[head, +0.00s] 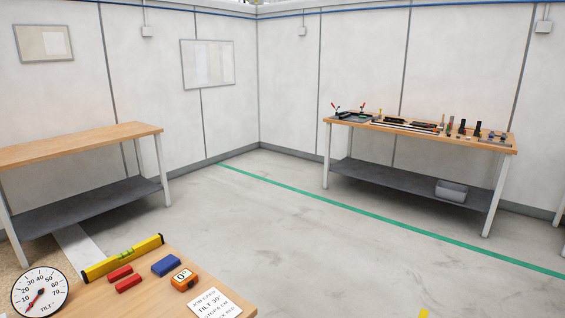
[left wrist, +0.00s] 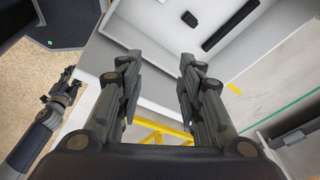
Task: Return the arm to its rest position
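My left gripper (left wrist: 158,66) shows in the left wrist view with its two dark fingers well apart and nothing between them. Another dark arm of mine comes in at the left of that view and ends in a small gripper (left wrist: 68,84). I take this for my right gripper; it is too small to tell whether it is open or shut. Neither gripper shows in the head view.
A white-walled tray (left wrist: 150,28) holding dark pieces lies beyond the left fingers. A near table bears a yellow level (head: 122,259), red blocks, a blue block (head: 166,265) and a dial (head: 39,293). A bare bench (head: 80,143) and a tool bench (head: 345,123) stand farther off.

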